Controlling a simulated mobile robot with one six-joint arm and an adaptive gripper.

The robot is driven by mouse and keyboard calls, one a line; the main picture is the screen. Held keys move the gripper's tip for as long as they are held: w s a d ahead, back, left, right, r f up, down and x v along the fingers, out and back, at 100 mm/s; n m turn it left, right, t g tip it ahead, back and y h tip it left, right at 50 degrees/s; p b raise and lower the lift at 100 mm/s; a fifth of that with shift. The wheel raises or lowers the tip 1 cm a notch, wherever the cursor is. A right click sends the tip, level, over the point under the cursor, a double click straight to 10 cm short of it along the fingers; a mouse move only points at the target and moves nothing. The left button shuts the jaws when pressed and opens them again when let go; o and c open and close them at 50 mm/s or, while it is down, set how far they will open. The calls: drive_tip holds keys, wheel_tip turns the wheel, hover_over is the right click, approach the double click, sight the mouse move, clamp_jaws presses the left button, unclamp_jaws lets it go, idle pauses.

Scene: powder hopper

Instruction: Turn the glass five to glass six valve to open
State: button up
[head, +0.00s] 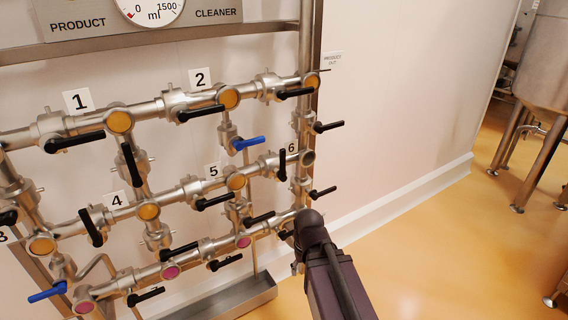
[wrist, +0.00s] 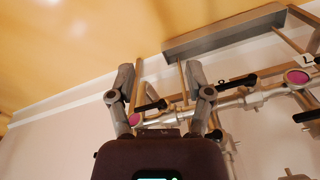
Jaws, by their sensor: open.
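The glass five to glass six valve (head: 283,165) has a black handle standing upright, across the sloping pipe between two sight glasses. Glass five (head: 236,183) is amber, under label 5; glass six (head: 308,158) looks grey, beside label 6. My arm comes up from the bottom, its dark end below and right of this valve. The fingers are not clear in the head view. In the wrist view my gripper (wrist: 159,69) is open and empty, with one finger on each side. I cannot pick out the five-to-six valve in the wrist view.
Other black handles crowd the rack, including ones just right of glass six (head: 324,192) and below glass five (head: 259,219). A blue handle (head: 248,143) sits above. Pink glasses (head: 243,242) line the bottom pipe. A metal tray (wrist: 225,35) lies below.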

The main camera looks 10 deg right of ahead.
drive_tip(key=w+a+r+n+t+y, duration=0.2)
drive_tip(key=w+a+n+t+y, duration=0.15)
drive_tip(key=w, duration=0.25)
drive_tip(key=t+y+p, duration=0.1)
drive_tip(key=t+y, duration=0.2)
drive_tip(key=t, duration=1)
approach(284, 154)
drive_tip(key=v, duration=0.3)
drive_tip(key=shift+w+n, duration=0.1)
drive_tip(key=shift+n, duration=0.15)
drive_tip(key=shift+w, duration=0.1)
drive_tip(key=x, duration=1.3)
drive_tip(key=shift+w+a, duration=0.15)
drive_tip(key=shift+w, duration=0.2)
clamp_jaws()
